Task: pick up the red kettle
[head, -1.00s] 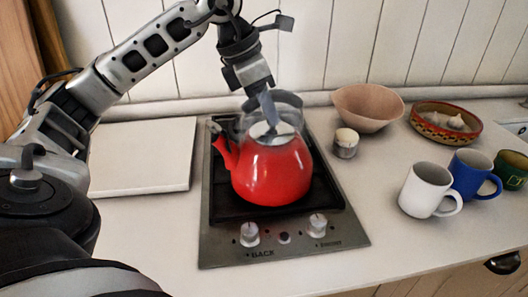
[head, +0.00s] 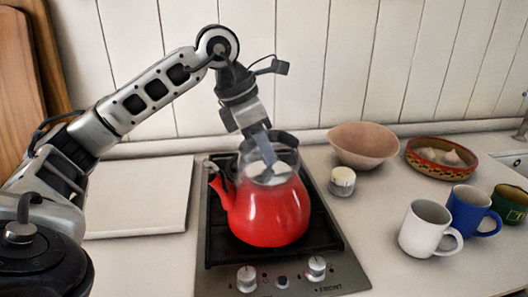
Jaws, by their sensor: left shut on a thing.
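The red kettle (head: 268,212) sits upright over the dark hob (head: 328,236), its spout pointing left. Its grey handle (head: 289,143) arches over the light lid. My left gripper (head: 264,148) comes down from above and is shut on the handle. The fingertips partly overlap the handle and lid, so the exact contact is hard to see. No clear gap shows under the kettle. My right gripper is not in view.
A pale board (head: 140,200) lies left of the hob. To the right are a small white-topped jar (head: 342,182), a pink bowl (head: 363,145), a patterned dish (head: 441,158), a white mug (head: 424,230), a blue mug (head: 468,212) and a green mug (head: 510,204). A plank wall stands close behind.

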